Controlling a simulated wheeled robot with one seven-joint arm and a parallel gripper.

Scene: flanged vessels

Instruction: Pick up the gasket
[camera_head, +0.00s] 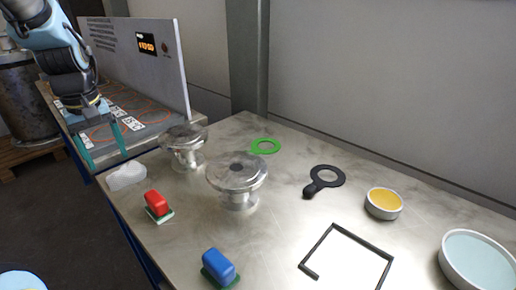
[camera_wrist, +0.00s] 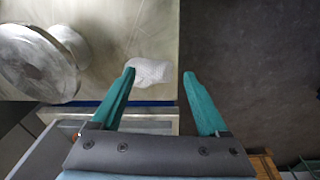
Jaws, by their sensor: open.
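A flat green ring (camera_head: 265,146), which looks like the gasket, lies on the metal table behind the two flanged vessels. A flat black ring with a tab or handle (camera_head: 325,178) lies to its right; I cannot tell whether it is also a gasket. My gripper (camera_head: 105,158) is open and empty at the table's left edge, well left of both rings. In the wrist view my gripper (camera_wrist: 158,74) has its teal fingers spread, with a white crumpled cloth (camera_wrist: 150,71) beyond the tips. Neither ring shows in the wrist view.
Two flanged metal vessels (camera_head: 237,174) (camera_head: 183,146) stand between my gripper and the green ring. A red-handled block (camera_head: 156,203), a blue-handled block (camera_head: 218,266), a yellow-filled dish (camera_head: 384,203), a pale blue dish (camera_head: 478,262) and a black angular frame (camera_head: 345,233) share the table. A panel (camera_head: 140,60) stands behind.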

